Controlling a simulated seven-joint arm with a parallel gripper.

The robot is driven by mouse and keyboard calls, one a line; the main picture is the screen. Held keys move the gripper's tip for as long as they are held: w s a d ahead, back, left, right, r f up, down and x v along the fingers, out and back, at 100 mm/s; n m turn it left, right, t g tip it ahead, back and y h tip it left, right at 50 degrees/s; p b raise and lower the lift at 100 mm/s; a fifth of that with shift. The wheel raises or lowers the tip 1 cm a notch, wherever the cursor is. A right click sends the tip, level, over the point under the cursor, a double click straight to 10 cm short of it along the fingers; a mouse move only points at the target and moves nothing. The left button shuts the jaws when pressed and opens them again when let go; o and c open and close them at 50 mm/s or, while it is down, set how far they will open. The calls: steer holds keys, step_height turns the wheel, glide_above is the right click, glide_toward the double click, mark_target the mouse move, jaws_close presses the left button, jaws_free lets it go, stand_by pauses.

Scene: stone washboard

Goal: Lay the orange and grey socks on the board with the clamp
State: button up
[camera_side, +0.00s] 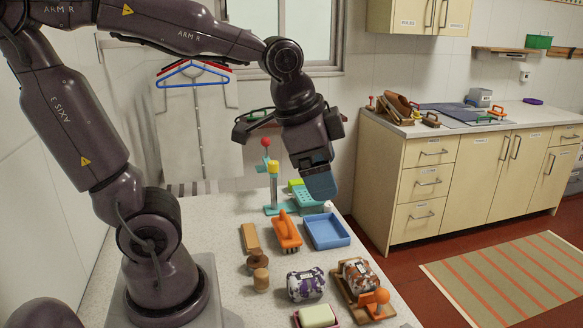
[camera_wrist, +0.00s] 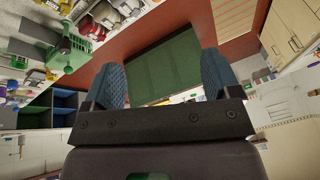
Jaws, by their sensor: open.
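My gripper (camera_side: 322,186) hangs high above the far part of the counter in the side view, blue fingertips pointing down. In the wrist view its two blue fingers (camera_wrist: 160,80) are spread apart with nothing between them. A rolled bundle of orange-brown, grey and white socks (camera_side: 358,273) lies at the near right of the counter, and appears to rest on a wooden board (camera_side: 343,290). An orange knob (camera_side: 377,296), apparently part of the clamp, stands at the board's near end. A purple, grey and white sock bundle (camera_side: 305,284) lies left of the board. The wrist view shows no socks clearly.
A blue tray (camera_side: 327,231), an orange brush (camera_side: 287,233), wooden pieces (camera_side: 259,265) and a soap dish (camera_side: 318,317) crowd the counter (camera_side: 225,285). Open floor lies right of the counter.

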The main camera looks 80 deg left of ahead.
steer(key=s+n, duration=0.1)
steer(key=s+d+n, duration=0.1)
steer(key=s, duration=0.1)
steer(key=s+r+n+t, duration=0.1)
steer(key=s+n, duration=0.1)
steer(key=shift+s+d+r+h, duration=0.1)
steer(key=shift+d+h, duration=0.1)
steer(key=shift+h, duration=0.1)
